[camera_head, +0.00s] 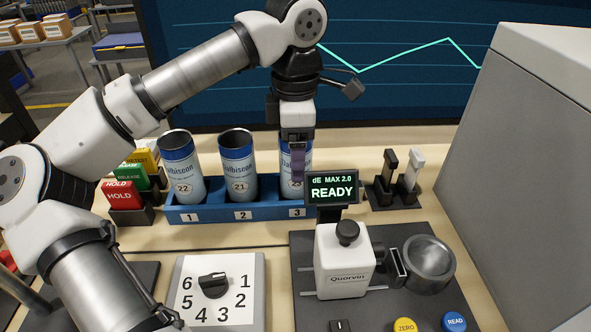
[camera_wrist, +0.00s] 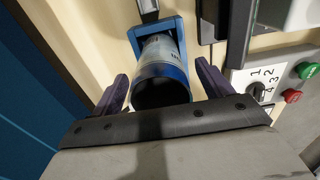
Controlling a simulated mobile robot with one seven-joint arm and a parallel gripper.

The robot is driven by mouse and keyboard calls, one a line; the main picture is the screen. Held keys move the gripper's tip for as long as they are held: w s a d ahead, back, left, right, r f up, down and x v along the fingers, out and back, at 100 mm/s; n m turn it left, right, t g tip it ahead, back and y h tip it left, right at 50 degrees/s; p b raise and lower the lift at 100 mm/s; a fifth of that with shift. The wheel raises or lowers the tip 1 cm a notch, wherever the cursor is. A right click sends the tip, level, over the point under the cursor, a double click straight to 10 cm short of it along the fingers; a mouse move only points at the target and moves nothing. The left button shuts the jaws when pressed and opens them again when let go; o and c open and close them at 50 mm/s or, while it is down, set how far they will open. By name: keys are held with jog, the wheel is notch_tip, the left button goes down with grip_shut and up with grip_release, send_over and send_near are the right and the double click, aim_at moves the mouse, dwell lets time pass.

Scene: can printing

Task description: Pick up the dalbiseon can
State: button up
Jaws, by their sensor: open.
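Three white and blue dalbiseon cans stand upright in a blue rack (camera_head: 217,213) with numbered slots. Can 22 (camera_head: 183,172) is in slot 1 and can 21 (camera_head: 239,170) is in slot 2. The can in slot 3 (camera_head: 288,187) is partly hidden behind my gripper (camera_head: 297,160). In the wrist view, a can with a dark open top (camera_wrist: 162,75) shows between the two purple fingers of my gripper (camera_wrist: 160,85). The fingers are open, one on each side of it, with gaps visible. Whether they reach down around the can is hard to tell.
A holder with two upright pieces (camera_head: 393,194) is to the right. HOLD and RELEASE blocks (camera_head: 122,195) sit left of the rack. A large grey cabinet (camera_head: 530,160) bounds the right side.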

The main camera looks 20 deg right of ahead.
jog(key=shift+f, duration=0.35)
jog(key=shift+c, duration=0.5)
jog(key=c, duration=1.2)
jog(key=shift+o, duration=0.2)
notch_tip(320, 180, up, 20)
jog(key=p, duration=0.3)
